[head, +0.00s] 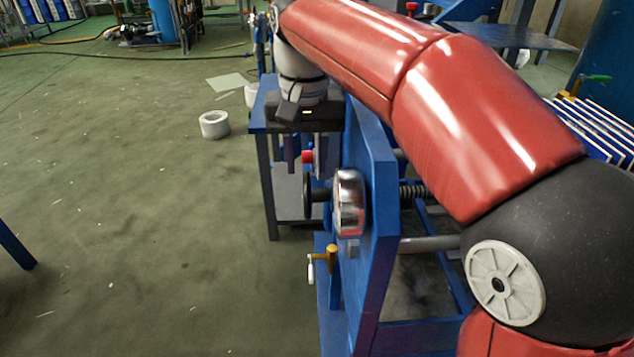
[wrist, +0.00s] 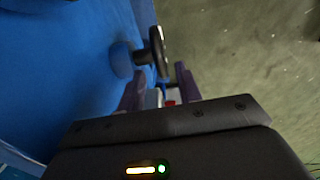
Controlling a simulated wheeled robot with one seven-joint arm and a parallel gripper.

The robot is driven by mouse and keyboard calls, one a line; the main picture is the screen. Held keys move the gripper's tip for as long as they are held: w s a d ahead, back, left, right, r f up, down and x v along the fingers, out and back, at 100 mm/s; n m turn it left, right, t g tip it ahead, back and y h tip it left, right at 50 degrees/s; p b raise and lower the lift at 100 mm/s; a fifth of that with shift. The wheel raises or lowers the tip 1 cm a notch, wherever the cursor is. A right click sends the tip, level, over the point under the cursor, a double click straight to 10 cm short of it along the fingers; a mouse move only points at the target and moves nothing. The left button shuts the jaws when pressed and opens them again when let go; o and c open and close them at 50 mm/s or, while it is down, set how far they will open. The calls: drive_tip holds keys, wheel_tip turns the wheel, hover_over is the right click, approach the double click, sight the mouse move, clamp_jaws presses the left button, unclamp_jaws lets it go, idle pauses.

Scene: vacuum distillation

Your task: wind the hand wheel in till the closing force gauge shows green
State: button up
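The black hand wheel (head: 309,196) shows nearly edge-on at the left of a blue upright plate (head: 375,200); it also shows in the wrist view (wrist: 158,54). A red knob (head: 307,157) shows near the wheel's top. My gripper (head: 306,170) points down over it; in the wrist view its purple fingers (wrist: 160,85) stand apart, with a red and a pale part visible between them. Whether they touch is unclear. A round chrome-rimmed body (head: 349,203), possibly the gauge, sits beside the plate. No readable dial or green shows.
A yellow-and-white lever (head: 331,259) sticks out below the wheel. A threaded rod (head: 413,191) runs behind the plate. A blue bench (head: 257,125) stands close behind my gripper. A white ring (head: 214,124) lies on the floor. Open green floor extends left.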

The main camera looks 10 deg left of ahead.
sight(307, 193)
wheel_tip(307, 193, down, 8)
drive_tip(key=shift+r+b, duration=0.25)
drive_tip(key=shift+b, duration=0.5)
clamp_jaws()
